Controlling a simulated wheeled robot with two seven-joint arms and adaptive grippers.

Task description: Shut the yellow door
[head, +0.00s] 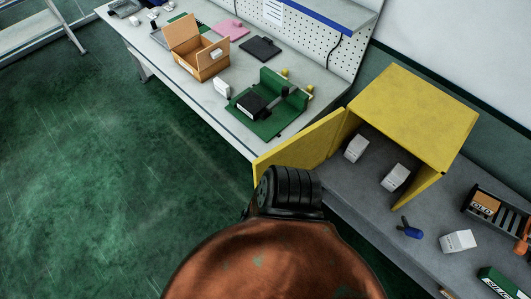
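The yellow door (297,143) stands wide open. It swings out to the left from the near left edge of the yellow cabinet (415,108), which sits on a grey bench top. The door's lower outer part is hidden behind a black ribbed part with a copper-coloured body below it, which look like parts of my own body. I cannot tell whether the black part touches the door. The open cabinet front shows two white boxes, one (356,148) inside and one (396,177) near the opening. Neither of my grippers can be made out.
A blue-handled tool (410,229), a white box (458,241) and an orange-and-black item (484,203) lie on the bench right of the cabinet. A workbench with a cardboard box (198,52) and green fixture (270,105) stands behind the door. The green floor at left is clear.

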